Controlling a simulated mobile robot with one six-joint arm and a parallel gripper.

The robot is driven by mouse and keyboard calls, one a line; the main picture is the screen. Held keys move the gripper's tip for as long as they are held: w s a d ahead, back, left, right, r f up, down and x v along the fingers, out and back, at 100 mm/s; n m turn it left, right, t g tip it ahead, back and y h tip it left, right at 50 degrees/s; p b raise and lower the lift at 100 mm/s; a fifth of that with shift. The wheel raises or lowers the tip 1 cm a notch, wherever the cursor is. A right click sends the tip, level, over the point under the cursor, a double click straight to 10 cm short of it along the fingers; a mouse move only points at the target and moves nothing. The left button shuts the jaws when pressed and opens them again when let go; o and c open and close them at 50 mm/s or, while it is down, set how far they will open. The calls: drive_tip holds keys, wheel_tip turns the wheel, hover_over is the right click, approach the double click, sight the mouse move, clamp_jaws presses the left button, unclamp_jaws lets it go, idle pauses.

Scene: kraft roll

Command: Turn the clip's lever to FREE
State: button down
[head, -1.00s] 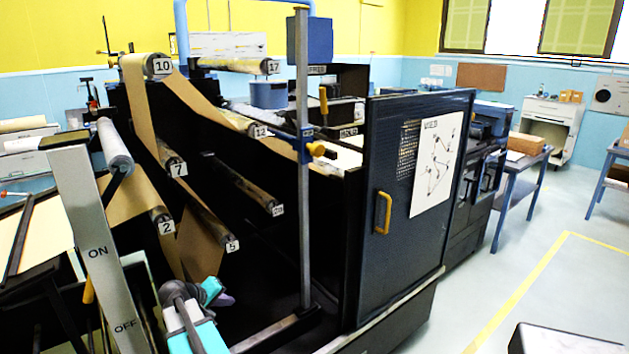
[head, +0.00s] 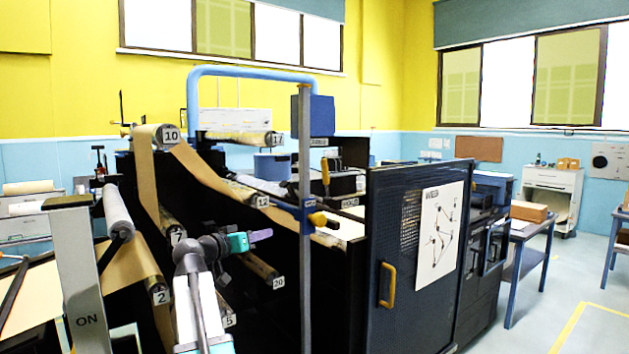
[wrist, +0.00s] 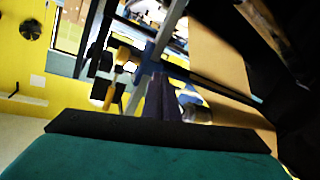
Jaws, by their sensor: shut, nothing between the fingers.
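A small lever with an orange-yellow handle (head: 325,172) stands roughly upright behind the grey post. A plate that seems to read FREE (head: 318,143) is above it, and one that seems to read HOLD (head: 349,203) is below to its right. The clip body around the lever is hard to make out. My gripper (head: 262,236) is left of the post and lower than the lever, its purple fingers together, pointing right and touching nothing visible. In the wrist view the fingers (wrist: 162,98) show shut, with a blurred orange-handled part (wrist: 113,88) beyond; I cannot tell which part it is.
The grey post (head: 305,270) carries a blue clamp with a yellow knob (head: 317,219) and a blue box (head: 314,115). A dark door (head: 415,265) with a yellow handle stands right. Numbered rollers with brown paper (head: 205,172) lie left and behind my gripper.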

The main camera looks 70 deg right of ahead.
drive_tip(key=s+r+m+g, duration=0.1)
drive_tip(key=s+r+m, duration=0.1)
drive_tip(key=r, duration=0.5)
drive_tip(key=s+r+m+g+h, duration=0.1)
drive_tip(key=s+r+m, duration=0.1)
drive_tip(key=s+r, duration=0.3)
wheel_tip(320, 180, up, 3)
drive_tip(key=shift+a+f+m+g+h+b, duration=0.15)
drive_tip(key=shift+a+m+g+h+b, duration=0.15)
drive_tip(key=shift+a+g+b, duration=0.1)
drive_tip(key=shift+d, duration=0.1)
drive_tip(key=p, duration=0.4)
approach(323, 172)
drive_tip(key=x, duration=0.5)
drive_tip(key=shift+d, duration=0.15)
drive_tip(key=shift+s+d, duration=0.25)
drive_tip(key=shift+d, duration=0.35)
